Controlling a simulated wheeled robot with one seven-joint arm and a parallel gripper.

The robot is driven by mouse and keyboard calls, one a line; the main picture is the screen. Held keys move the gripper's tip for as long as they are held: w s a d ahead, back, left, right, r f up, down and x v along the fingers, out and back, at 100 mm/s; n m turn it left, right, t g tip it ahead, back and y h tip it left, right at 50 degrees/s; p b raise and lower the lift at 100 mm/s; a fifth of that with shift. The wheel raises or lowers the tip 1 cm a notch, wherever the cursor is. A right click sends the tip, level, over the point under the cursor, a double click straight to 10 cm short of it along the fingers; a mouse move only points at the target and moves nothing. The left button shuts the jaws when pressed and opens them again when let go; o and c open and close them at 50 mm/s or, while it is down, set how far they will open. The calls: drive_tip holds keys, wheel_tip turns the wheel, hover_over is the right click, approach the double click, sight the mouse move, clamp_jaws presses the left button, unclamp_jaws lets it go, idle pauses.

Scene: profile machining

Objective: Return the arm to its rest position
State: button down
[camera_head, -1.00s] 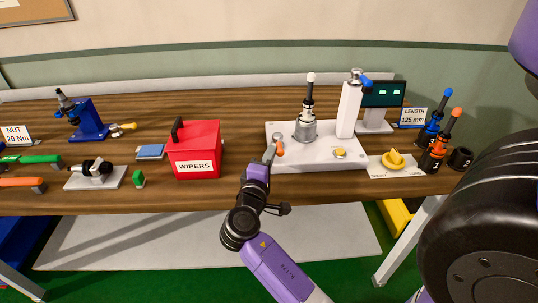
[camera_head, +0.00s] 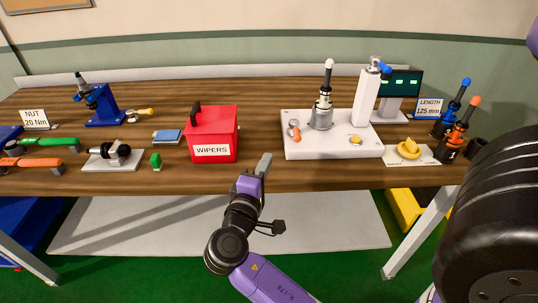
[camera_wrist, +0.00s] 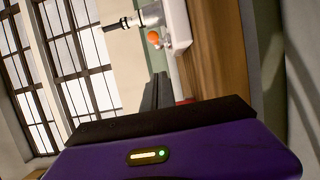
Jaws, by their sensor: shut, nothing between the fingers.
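My gripper (camera_head: 264,167) is shut and empty. In the head view it is over the front edge of the wooden bench, its fingers pointing up and away from me, just right of the red wipers box. My purple and black arm reaches up to it from the bottom of the picture. In the wrist view the shut dark fingers (camera_wrist: 156,92) point toward the white machine base, apart from it. The orange-tipped lever (camera_head: 294,131) on that base is clear of my gripper.
The red wipers box (camera_head: 213,134) stands close left of my gripper. The white base (camera_head: 310,148) with its tool holder and white column stands behind right. A yellow dial (camera_head: 409,149) sits on a plate farther right. Bare bench (camera_head: 330,177) lies in front.

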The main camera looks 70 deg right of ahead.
drive_tip(key=shift+a, duration=0.35)
drive_tip(key=w+t, duration=0.2)
drive_tip(key=w, duration=0.1)
drive_tip(key=w+n+t, duration=0.1)
drive_tip(key=shift+w+a+t+y, duration=0.3)
drive_tip(key=shift+w+a+y, duration=0.05)
drive_tip(key=shift+w+y, duration=0.05)
drive_tip(key=w+a+f+n+t+y, duration=0.1)
drive_tip(key=w+a+f+t+y, duration=0.1)
drive_tip(key=a+f+t+y, duration=0.3)
drive_tip(key=w+a+f+n+t+y, duration=0.1)
drive_tip(key=w+a+t+y, duration=0.15)
drive_tip(key=a, duration=0.45)
drive_tip(key=s+a+t+y, duration=0.4)
drive_tip(key=s+a+y, duration=0.15)
drive_tip(key=a, duration=0.45)
drive_tip(key=s+a+m+y, duration=0.1)
drive_tip(key=s+a+y, duration=0.1)
drive_tip(key=s, duration=0.7)
drive_tip(key=s+a+r+m+g+y, duration=0.1)
drive_tip(key=s+a, duration=0.3)
drive_tip(key=s, duration=0.5)
drive_tip(key=shift+s+r+m+y, duration=0.35)
drive_tip(key=shift+m+y, duration=0.25)
drive_tip(key=shift+m, duration=0.2)
